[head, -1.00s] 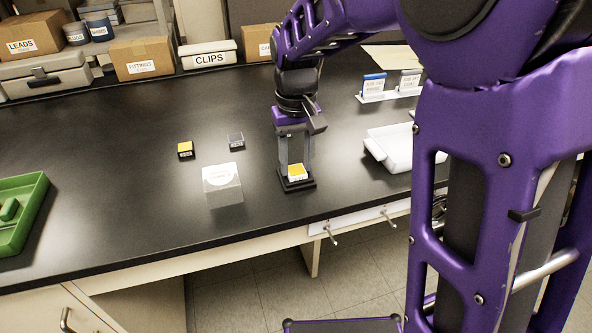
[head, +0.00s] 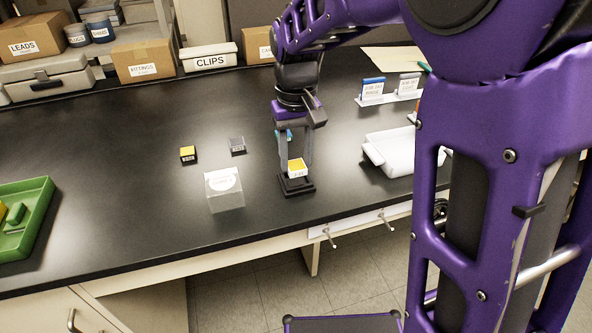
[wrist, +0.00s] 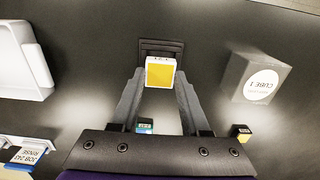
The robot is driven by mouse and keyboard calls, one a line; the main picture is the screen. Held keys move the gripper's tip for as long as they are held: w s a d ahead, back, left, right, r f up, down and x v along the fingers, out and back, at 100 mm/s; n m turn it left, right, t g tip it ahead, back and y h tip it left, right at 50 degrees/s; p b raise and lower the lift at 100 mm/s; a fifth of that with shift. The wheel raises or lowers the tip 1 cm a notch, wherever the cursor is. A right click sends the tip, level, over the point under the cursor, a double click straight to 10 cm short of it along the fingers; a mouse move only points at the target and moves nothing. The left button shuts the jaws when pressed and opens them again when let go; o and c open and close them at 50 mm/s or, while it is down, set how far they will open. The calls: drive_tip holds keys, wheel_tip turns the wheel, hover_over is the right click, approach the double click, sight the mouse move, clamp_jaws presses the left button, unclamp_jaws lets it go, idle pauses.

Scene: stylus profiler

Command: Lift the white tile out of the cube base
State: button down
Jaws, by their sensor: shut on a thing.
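The white tile (head: 297,171), a small block with a yellow top, is between the fingertips of my gripper (head: 296,164). The tile also shows in the wrist view (wrist: 160,72), with a finger against each side. The black cube base (head: 297,188) stands on the bench directly below it. The tile's labelled white side shows above the base's rim; I cannot tell whether its lower edge is fully clear. The base also shows behind the tile in the wrist view (wrist: 161,46).
A clear box with a round label (head: 224,190) stands left of the base. A white tray (head: 390,150) is at right, a green tray (head: 30,215) at far left. A teal-topped block (wrist: 145,122) is behind my gripper.

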sight(296, 165)
drive_tip(key=shift+r+p, duration=2.1)
drive_tip(key=shift+r, duration=0.55)
